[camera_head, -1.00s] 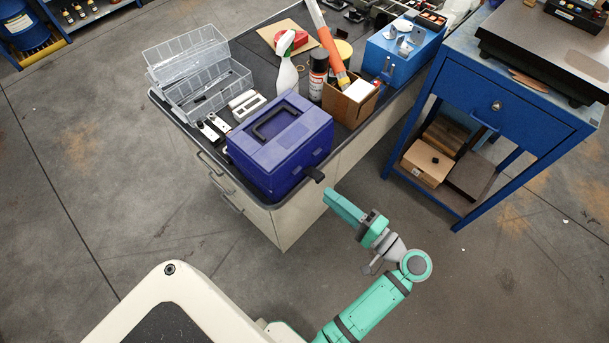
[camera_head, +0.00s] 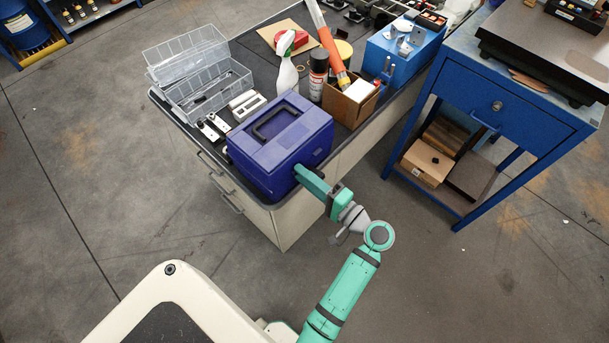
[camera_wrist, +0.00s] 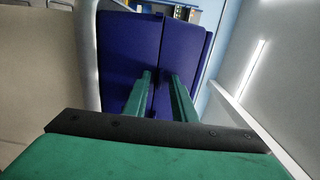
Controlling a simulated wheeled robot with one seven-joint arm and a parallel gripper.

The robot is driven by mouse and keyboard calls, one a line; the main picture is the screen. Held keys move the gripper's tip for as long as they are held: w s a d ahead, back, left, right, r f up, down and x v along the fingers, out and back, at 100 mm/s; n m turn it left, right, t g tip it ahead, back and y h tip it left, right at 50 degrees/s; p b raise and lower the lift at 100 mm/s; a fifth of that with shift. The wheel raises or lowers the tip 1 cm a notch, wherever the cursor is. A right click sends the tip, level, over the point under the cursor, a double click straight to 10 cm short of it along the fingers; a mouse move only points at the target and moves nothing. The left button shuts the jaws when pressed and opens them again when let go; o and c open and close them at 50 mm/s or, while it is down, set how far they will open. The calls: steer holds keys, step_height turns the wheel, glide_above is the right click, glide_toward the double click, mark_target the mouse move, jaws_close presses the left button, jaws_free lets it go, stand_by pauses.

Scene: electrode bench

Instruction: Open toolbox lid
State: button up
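The blue toolbox (camera_head: 280,150) sits at the near corner of the bench with its lid (camera_head: 272,132) shut. A dark carry handle (camera_head: 277,122) lies on the lid. My gripper (camera_head: 300,170) is at the toolbox's right side, level with the upper part of the box. In the wrist view, the two green fingers of my gripper (camera_wrist: 160,75) are apart, in front of the blue toolbox wall (camera_wrist: 130,52). The seam between lid and body runs between the fingers. I cannot tell whether the fingertips touch the box. Nothing shows held between them.
A clear organizer (camera_head: 195,75), a spray bottle (camera_head: 285,72), a black can (camera_head: 318,75) and a cardboard box (camera_head: 350,103) stand behind the toolbox. A blue cabinet table (camera_head: 495,100) is at right.

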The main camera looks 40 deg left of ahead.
jaws_close()
stand_by(1.4)
